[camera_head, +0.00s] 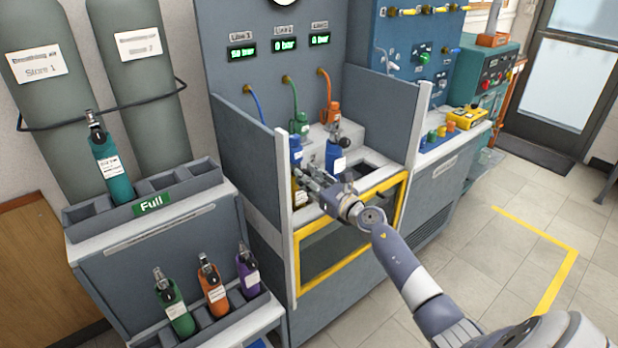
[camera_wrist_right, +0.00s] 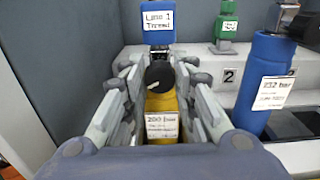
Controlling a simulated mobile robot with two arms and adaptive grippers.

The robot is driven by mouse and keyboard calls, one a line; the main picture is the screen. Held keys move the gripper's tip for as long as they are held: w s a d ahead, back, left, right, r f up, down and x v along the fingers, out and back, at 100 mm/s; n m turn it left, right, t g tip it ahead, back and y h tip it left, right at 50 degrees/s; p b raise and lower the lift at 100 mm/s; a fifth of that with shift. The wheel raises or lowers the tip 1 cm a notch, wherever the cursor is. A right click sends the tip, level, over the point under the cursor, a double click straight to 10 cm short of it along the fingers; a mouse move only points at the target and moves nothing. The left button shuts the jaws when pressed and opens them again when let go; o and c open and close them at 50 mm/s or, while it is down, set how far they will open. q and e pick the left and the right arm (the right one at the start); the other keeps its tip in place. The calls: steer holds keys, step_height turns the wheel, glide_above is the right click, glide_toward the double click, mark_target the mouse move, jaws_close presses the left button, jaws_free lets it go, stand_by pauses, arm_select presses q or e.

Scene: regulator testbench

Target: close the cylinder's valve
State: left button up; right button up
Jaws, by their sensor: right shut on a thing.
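The yellow cylinder (camera_wrist_right: 161,104) stands upright in the testbench, with a white label reading 200 bar. Its black valve knob (camera_wrist_right: 160,75) is on top, below the blue "Line 1 Thread" connector (camera_wrist_right: 158,22). In the head view only a strip of the yellow cylinder (camera_head: 297,192) shows beside my gripper. My right gripper (camera_wrist_right: 160,78) is shut on the black valve knob, one finger on each side; it also shows in the head view (camera_head: 303,176). The contact at the fingertips is partly hidden. My left gripper is not in view.
A blue cylinder (camera_wrist_right: 262,84) stands close to the right of my gripper. Grey side panels (camera_head: 251,148) flank the bench bay, with a yellow-framed front (camera_head: 349,228). Line displays (camera_head: 283,44) are above. Racks with several cylinders (camera_head: 212,288) stand at left. The floor at right (camera_head: 500,255) is clear.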

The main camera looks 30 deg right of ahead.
steer(key=m+p, duration=0.7)
steer(key=m, duration=1.6)
steer(key=shift+d+f, duration=0.1)
steer(key=shift+m, duration=0.3)
stand_by(0.3)
steer(key=o, duration=1.1)
